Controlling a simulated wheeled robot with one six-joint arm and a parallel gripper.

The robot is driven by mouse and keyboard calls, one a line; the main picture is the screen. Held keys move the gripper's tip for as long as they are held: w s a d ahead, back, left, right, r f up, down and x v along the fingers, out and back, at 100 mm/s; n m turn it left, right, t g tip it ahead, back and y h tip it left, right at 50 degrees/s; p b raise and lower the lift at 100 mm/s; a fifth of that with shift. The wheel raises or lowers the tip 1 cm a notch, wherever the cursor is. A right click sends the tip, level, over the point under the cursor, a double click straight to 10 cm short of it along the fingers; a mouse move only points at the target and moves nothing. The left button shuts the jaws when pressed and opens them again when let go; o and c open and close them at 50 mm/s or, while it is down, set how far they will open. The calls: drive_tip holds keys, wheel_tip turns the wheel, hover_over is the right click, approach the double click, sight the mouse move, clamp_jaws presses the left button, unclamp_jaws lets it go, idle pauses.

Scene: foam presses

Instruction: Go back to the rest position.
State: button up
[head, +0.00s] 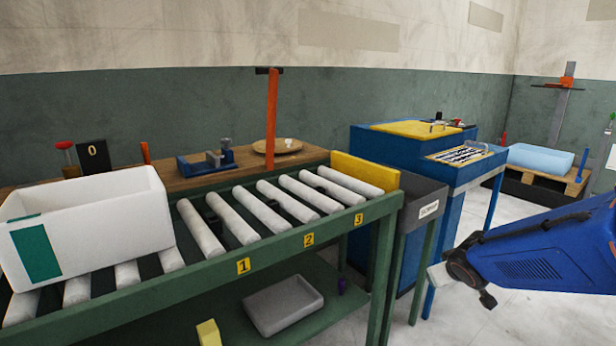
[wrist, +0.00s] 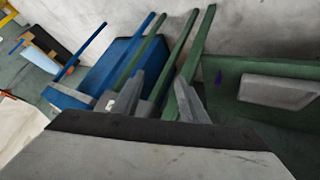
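My arm reaches in from the right edge of the head view, over the floor to the right of the roller conveyor. In the wrist view the two grey fingers of my gripper (wrist: 158,82) stand apart. Nothing shows between them but bench legs and floor behind.
A white bin (head: 90,240) stands on the left of the roller conveyor (head: 290,240). A grey tray (head: 284,305) lies on its lower shelf. A blue machine (head: 405,150) stands behind my arm. A light blue tub (head: 540,158) sits on a pallet at the back right.

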drive_tip(key=s+a+r+m+g, duration=0.1)
drive_tip(key=s+a, duration=0.1)
drive_tip(key=s, duration=0.7)
drive_tip(key=s+a+r+g+y, duration=0.1)
drive_tip(key=s+a+r, duration=0.1)
drive_tip(key=s, duration=0.7)
drive_tip(key=s+a+r+m+g+y, duration=0.1)
drive_tip(key=s+a+r, duration=0.1)
drive_tip(key=s, duration=0.7)
drive_tip(key=shift+s+a+m+g, duration=0.3)
drive_tip(key=shift+s+a+g, duration=0.1)
drive_tip(key=shift+a, duration=0.3)
